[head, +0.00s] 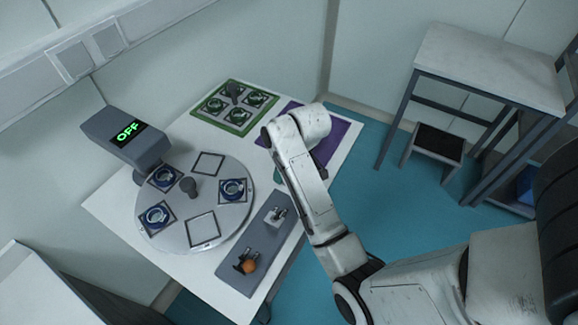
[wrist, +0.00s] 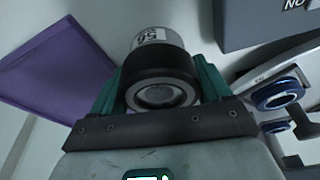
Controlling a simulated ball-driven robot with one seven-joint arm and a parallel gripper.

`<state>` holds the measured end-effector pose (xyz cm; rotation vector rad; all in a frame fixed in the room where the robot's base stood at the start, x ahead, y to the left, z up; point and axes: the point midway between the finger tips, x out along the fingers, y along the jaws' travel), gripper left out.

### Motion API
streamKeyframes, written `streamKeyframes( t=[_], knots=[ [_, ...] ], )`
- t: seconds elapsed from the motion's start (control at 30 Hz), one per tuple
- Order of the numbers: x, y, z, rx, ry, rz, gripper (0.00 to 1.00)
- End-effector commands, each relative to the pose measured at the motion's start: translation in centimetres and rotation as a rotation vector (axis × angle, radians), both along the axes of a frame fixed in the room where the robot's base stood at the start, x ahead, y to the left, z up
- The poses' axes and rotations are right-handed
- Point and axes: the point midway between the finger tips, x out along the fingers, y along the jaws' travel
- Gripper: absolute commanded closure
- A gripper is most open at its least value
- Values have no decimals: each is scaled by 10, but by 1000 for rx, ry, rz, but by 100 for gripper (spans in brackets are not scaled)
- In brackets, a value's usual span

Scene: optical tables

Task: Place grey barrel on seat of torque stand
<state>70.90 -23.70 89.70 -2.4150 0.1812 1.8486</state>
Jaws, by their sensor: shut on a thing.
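My gripper (wrist: 160,84) has its teal fingers shut on the grey barrel (wrist: 158,40) in the wrist view. The barrel has a black collar, a ring-shaped end facing the camera and a white label. In the head view my arm hides the barrel and most of the gripper. I cannot tell for sure which is the torque stand. The barrel is apart from both in the head view.
A round turntable (head: 222,219) bears blue rings in square frames and a dark knob (head: 188,186). A green tray (head: 231,127) with several ring seats and a purple mat (head: 335,137) lie at the back. A side table (head: 490,66) stands right.

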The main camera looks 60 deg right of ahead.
Motion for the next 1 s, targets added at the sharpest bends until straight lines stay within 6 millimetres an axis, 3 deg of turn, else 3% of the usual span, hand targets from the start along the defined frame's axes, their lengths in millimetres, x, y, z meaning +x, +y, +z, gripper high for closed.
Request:
streamKeyframes(
  t=[0.03,0.07,0.3,0.67,1.0],
  knots=[
    [0,0,-1,0,0,0,58],
    [0,0,-2,0,1,0,22],
    [0,0,-2,0,1,0,0],
    [-2,0,8,0,-1,-1,0],
    [-18,2,76,-2,-4,-1,0]
  ],
)
